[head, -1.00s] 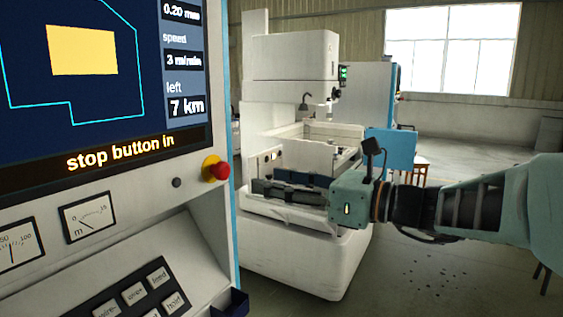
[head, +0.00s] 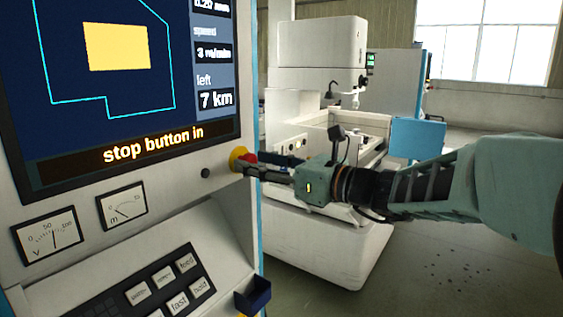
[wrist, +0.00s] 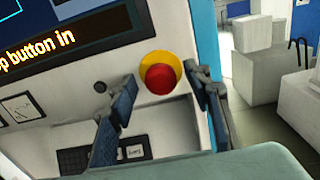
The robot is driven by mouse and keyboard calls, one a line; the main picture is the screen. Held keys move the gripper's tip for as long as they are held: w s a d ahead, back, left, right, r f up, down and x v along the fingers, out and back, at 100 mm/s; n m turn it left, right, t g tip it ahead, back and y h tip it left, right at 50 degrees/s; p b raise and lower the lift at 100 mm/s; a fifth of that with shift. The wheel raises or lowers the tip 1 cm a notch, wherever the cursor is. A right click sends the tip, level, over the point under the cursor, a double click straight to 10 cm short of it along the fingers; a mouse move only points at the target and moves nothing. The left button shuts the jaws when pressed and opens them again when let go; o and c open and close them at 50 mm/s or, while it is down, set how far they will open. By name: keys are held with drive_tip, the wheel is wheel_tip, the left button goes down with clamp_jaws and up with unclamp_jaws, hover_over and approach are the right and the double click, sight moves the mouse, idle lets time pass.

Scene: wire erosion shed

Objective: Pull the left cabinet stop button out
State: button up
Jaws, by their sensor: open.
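The red stop button (wrist: 159,78) sits in a yellow collar on the cabinet front, below the right end of the screen. In the head view the red stop button (head: 249,158) is partly hidden by my fingers. My gripper (head: 262,165) reaches in from the right and points at the button. In the wrist view my gripper (wrist: 162,95) is open, with one blue-padded finger to the left of the button and one to the right. I see gaps between the fingers and the button; the depth is hard to judge. The cabinet screen (head: 120,80) reads "stop button in".
A small black knob (head: 205,173) is left of the button. Two dial meters (head: 122,206) and a keypad (head: 165,290) are lower on the cabinet. A dark blue bin (head: 253,295) hangs at its lower right edge. A white machine (head: 325,235) stands behind my arm.

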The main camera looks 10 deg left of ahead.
clamp_jaws()
drive_tip(key=shift+s+d+b, duration=0.15)
drive_tip(key=shift+d+b, duration=0.15)
drive_tip(key=shift+d, duration=0.2)
drive_tip(key=shift+c, duration=1.9)
unclamp_jaws()
drive_tip(key=o, duration=0.4)
drive_tip(key=shift+s+d, duration=0.1)
drive_tip(key=shift+d, duration=0.05)
drive_tip(key=v, duration=1.1)
drive_tip(key=shift+s+d, duration=0.2)
drive_tip(key=shift+d, duration=0.15)
